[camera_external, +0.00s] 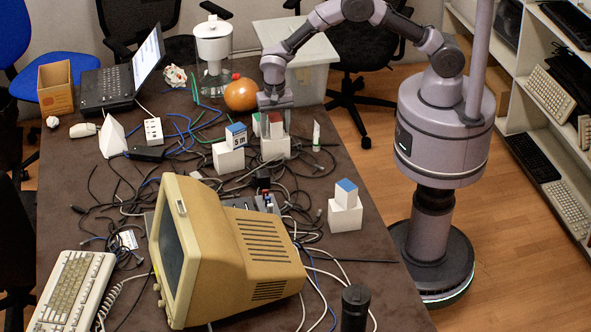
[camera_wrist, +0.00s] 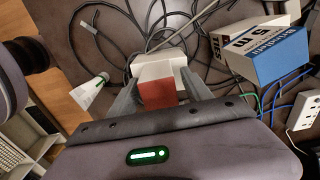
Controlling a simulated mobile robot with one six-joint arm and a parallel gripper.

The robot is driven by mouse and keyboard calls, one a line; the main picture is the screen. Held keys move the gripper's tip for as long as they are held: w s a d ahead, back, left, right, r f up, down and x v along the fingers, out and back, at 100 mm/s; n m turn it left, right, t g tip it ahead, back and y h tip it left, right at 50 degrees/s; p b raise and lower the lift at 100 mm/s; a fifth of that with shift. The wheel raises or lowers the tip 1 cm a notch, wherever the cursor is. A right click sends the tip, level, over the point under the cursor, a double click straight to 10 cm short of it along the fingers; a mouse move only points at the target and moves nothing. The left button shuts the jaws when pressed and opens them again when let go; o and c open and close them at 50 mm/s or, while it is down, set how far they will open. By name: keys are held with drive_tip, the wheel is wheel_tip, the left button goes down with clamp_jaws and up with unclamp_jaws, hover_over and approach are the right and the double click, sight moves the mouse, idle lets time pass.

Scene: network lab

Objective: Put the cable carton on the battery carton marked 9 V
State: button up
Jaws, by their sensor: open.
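My gripper (camera_external: 275,103) is open, pointing down over a white block (camera_external: 273,148) near the table's middle. In the wrist view, the gripper (camera_wrist: 160,95) has its fingers on either side of a small red-topped carton (camera_wrist: 158,94), which also shows in the external view (camera_external: 276,128). I cannot tell whether the fingers touch it. Another blue-topped carton (camera_external: 346,188) sits on a white block (camera_external: 345,216) at the right. I cannot read "9 V" or a cable label.
Tangled black, blue and green cables cover the table's middle. A beige monitor (camera_external: 250,253) stands in front. An orange ball (camera_external: 241,95), a water jug (camera_external: 213,50) and a laptop (camera_external: 110,88) stand behind. A small white upright piece (camera_external: 316,137) stands right of my gripper.

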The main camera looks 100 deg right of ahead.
sight(275, 118)
wheel_tip(275, 118, up, 12)
drive_tip(key=p, duration=0.3)
drive_tip(key=shift+f+p, duration=0.1)
drive_tip(key=shift+p, duration=0.2)
drive_tip(key=s+a+r+n+t, duration=0.2)
drive_tip(key=s+a+r+n, duration=0.25)
drive_tip(key=s+r, duration=0.4)
drive_tip(key=s+a+r+n+t, duration=0.1)
drive_tip(key=s+a+r+n, duration=0.3)
drive_tip(key=r, duration=0.8)
drive_tip(key=s+a+n+t+y, duration=0.1)
drive_tip(key=s+a+n, duration=0.1)
drive_tip(key=s, duration=0.7)
drive_tip(key=s+a+n+t+y, duration=0.1)
drive_tip(key=s+a+n, duration=0.2)
drive_tip(key=s, duration=0.5)
drive_tip(key=shift+s+a+r+t, duration=0.4)
drive_tip(key=shift+a+r, duration=0.05)
drive_tip(key=shift+a, duration=0.05)
